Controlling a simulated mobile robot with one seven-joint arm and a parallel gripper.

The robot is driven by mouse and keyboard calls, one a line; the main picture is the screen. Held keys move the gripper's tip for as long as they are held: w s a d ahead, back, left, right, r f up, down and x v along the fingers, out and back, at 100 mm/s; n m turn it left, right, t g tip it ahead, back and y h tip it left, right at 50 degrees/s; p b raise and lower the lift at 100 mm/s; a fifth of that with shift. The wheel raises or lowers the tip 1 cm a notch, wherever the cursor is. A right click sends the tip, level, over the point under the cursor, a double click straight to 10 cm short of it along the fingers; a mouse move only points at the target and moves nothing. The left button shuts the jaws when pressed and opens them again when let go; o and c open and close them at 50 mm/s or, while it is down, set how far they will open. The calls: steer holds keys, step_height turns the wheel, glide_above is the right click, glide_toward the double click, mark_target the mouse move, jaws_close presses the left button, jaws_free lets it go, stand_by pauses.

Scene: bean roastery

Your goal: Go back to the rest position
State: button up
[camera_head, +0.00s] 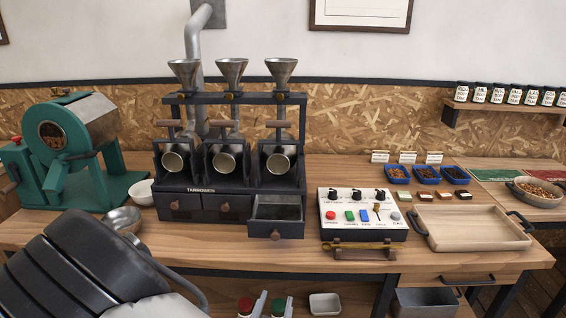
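My gripper is not in view; no fingertips show in the head view. A large dark ribbed form with a pale edge fills the lower left corner. It hides part of the bench's front left. A rounded metal piece shows beside its top, and I cannot tell what it belongs to. The wooden bench (350,262) runs across the view with equipment along it.
A green roaster (60,140) stands at the left, beside a white bowl (141,191). The dark three-funnel machine (230,190) has its right drawer (277,213) open. A button panel (361,214) and a wooden tray (472,228) are to its right. Jars (497,94) line a shelf.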

step_height(320, 180, up, 15)
steer(key=s+d+g+y, duration=0.2)
steer(key=g+y, duration=0.3)
steer(key=g, duration=0.2)
steer(key=s+d+r+n+g+h, duration=0.1)
steer(key=s+d+r+n+h, duration=0.1)
steer(key=s+d+r, duration=0.4)
steer(key=s+d+r+n+h, duration=0.1)
steer(key=s+d+r, duration=0.4)
steer(key=d, duration=0.4)
step_height(320, 180, up, 14)
steer(key=p, duration=1.5)
steer(key=shift+s+a, duration=0.4)
steer(key=shift+s, duration=0.05)
steer(key=shift+f, duration=0.15)
